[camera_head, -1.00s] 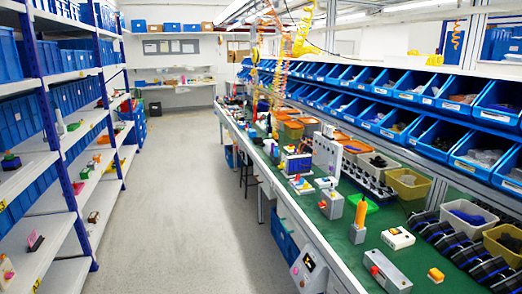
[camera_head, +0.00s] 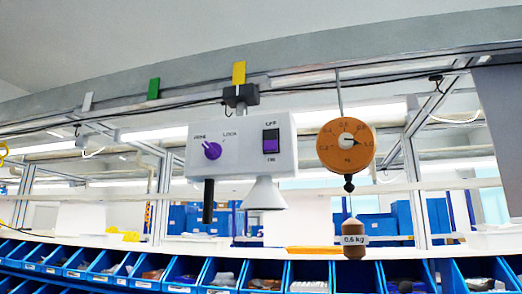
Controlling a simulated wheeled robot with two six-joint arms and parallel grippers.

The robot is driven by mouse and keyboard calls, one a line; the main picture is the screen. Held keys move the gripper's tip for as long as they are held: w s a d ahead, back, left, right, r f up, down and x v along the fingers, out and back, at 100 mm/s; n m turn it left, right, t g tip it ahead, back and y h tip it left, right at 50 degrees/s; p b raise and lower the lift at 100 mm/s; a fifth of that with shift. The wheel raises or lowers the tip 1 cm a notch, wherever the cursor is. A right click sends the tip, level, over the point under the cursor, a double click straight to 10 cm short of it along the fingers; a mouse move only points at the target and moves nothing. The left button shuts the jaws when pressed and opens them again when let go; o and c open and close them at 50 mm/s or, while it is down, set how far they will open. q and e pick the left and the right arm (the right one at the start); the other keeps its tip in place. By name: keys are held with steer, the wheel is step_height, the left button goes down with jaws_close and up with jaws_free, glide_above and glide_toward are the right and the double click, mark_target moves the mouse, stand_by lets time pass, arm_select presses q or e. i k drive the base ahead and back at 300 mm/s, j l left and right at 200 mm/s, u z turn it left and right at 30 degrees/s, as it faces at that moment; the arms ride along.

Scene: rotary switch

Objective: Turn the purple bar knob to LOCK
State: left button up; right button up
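The purple bar knob (camera_head: 211,150) is on the front of a white box (camera_head: 238,165) that hangs from the overhead rail in the head view. The knob's bar looks tilted, with a pale mark at its upper left end, toward the label that seems to read PRIME (camera_head: 200,135). The LOCK label (camera_head: 229,134) is above and to the right of the knob. Neither of my grippers is in view, and nothing touches the knob.
A black rocker switch (camera_head: 271,141) marked OFF and ON is to the knob's right. A black rod (camera_head: 208,201) and a white cone (camera_head: 264,196) hang below the box. A round orange dial scale (camera_head: 346,146) with a weight hangs at right. Blue bins (camera_head: 220,275) line the bottom.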

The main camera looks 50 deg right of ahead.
mark_target(213, 151)
steer(key=z, duration=1.4)
